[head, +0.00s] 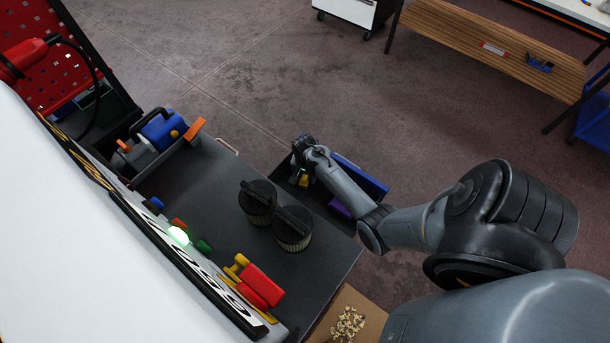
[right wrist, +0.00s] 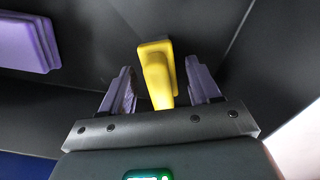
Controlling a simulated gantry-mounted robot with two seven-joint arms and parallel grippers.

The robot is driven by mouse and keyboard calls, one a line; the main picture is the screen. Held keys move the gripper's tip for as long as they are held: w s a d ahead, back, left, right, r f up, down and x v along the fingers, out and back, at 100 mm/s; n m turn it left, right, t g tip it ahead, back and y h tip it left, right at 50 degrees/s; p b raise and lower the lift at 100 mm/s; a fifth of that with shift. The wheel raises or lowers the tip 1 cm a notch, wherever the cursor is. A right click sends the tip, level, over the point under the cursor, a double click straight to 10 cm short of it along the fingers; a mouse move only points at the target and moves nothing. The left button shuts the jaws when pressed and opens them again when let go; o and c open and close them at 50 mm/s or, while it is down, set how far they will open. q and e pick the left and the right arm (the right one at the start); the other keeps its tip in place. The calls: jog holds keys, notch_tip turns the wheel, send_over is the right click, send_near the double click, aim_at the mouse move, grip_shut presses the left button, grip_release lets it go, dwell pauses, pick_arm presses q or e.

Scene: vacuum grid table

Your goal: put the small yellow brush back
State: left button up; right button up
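The small yellow brush (head: 303,180) is at the black bin (head: 345,222) beside the table. In the right wrist view the yellow brush (right wrist: 158,72) lies between the two purple fingers of my right gripper (right wrist: 160,92). Gaps show on both sides of it, so the gripper is open around it and not closed on it. In the head view my right gripper (head: 303,160) reaches over the bin, and its fingers are mostly hidden. My left gripper is not in view.
A purple block (head: 339,207) lies in the bin near a blue part (head: 360,176). Two black round ribbed pieces (head: 275,215) stand on the dark table (head: 205,175) left of the bin. A blue tool (head: 162,130) and a red-and-yellow part (head: 258,286) sit along the table.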

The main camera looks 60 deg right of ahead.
jog(key=shift+r, duration=0.15)
notch_tip(320, 180, up, 11)
jog(key=p, duration=0.3)
jog(key=shift+r, duration=0.45)
dwell(0.4)
